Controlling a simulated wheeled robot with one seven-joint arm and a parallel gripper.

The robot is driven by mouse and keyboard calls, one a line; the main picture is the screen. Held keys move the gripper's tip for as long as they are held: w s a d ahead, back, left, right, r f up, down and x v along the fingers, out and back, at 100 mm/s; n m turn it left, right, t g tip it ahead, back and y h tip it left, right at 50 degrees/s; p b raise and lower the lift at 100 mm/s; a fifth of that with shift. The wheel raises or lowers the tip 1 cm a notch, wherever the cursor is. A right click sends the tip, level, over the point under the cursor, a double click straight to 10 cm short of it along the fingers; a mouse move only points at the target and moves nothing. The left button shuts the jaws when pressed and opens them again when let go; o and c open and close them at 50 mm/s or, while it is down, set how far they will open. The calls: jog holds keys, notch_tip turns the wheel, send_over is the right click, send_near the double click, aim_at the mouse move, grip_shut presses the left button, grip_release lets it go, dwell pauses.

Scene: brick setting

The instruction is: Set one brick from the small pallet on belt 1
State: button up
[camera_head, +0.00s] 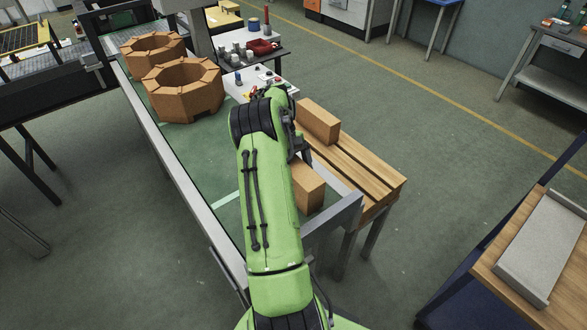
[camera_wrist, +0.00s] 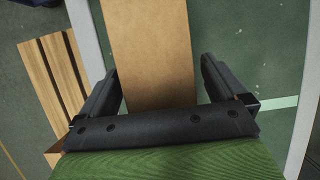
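The small pallet (camera_head: 375,178), made of wooden slats, stands at the right side of the belt, with one tan brick (camera_head: 318,122) on it. Belt 1 (camera_head: 190,150), taken to be the green belt in a grey frame, runs from upper left to the centre. Another brick (camera_head: 308,190) is at its near end, partly hidden by my arm. In the wrist view this brick (camera_wrist: 150,50) appears over the green belt surface (camera_wrist: 245,60), between the fingers of my gripper (camera_wrist: 160,65). The fingers look spread, with a gap at the right one. The pallet also shows there (camera_wrist: 50,75).
Two ring-shaped brick stacks (camera_head: 183,92) (camera_head: 152,48) stand farther up the belt. A table with a red tray (camera_head: 262,46) is behind. A wooden table with a grey slab (camera_head: 545,245) is at the right. Open floor (camera_head: 440,130) lies beyond the pallet.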

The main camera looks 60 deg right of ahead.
jog(key=p+v, duration=0.3)
jog(key=v, duration=0.8)
jog(key=shift+w+r+p, duration=0.1)
jog(key=shift+r+p, duration=0.3)
jog(key=shift+w+r, duration=0.2)
jog(key=shift+r, duration=0.15)
jog(key=w+a+r+n+t+h, duration=0.15)
jog(key=w+a+r, duration=0.25)
jog(key=a+r, duration=0.5)
jog(key=w+a+r+n+t+h, duration=0.1)
jog(key=w+a+r+t, duration=0.4)
jog(key=a, duration=0.7)
jog(key=s+a+r+n, duration=0.1)
jog(key=s+a+r, duration=0.1)
jog(key=s+a, duration=0.35)
jog(key=s+a+r, duration=0.2)
jog(key=a, duration=0.7)
jog(key=s+a+f+n+t, duration=0.2)
jog(key=s+a+f+t, duration=0.1)
jog(key=s+a+f, duration=0.2)
jog(key=s+a, duration=0.2)
jog(key=s, duration=0.1)
jog(key=shift+s+a, duration=0.25)
jog(key=shift+a, duration=0.1)
